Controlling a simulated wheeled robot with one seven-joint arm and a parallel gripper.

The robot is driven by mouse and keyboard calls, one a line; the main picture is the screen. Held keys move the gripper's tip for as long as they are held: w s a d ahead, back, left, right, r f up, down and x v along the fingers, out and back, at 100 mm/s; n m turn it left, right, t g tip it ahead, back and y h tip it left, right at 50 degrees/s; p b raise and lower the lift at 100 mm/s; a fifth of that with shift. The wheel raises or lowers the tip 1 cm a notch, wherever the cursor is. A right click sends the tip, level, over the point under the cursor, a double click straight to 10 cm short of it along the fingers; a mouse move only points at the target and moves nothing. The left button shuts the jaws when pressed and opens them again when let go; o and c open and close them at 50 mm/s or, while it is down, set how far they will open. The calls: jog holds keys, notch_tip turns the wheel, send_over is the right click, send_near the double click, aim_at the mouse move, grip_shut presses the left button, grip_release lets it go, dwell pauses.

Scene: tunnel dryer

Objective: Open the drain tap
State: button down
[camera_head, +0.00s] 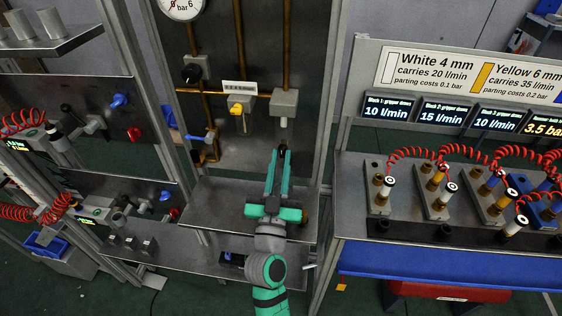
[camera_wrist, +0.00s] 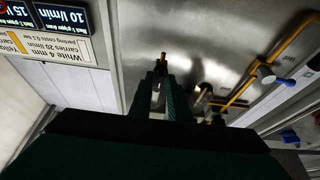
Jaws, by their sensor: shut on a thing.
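My gripper (camera_head: 281,150) reaches up from below, in front of the upright panel. Its long green fingers are close together, shut on a small piece at the tips. In the head view that piece looks dark. In the wrist view, a small brass-coloured piece (camera_wrist: 163,58) shows at the fingertips (camera_wrist: 160,70). I cannot tell whether it is the drain tap. A blue-handled tap (camera_head: 196,138) sits on the copper pipe to the left of my gripper, apart from it. A grey block (camera_head: 284,102) with a pale stub (camera_head: 284,122) below it is just above the fingertips.
A yellow knob (camera_head: 237,109) sits under a small label left of the block. A pressure gauge (camera_head: 182,6) is above. A metal shelf (camera_head: 225,205) lies below the panel. A bench with valve blocks and red coiled hoses (camera_head: 410,155) stands to the right, beyond a metal post (camera_head: 338,120).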

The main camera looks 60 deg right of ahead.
jog(key=shift+m, duration=0.3)
jog(key=c, duration=1.8)
grip_release()
jog(key=shift+c, duration=0.2)
jog(key=v, duration=1.1)
jog(key=shift+w+f, duration=0.1)
jog(key=shift+w, duration=0.05)
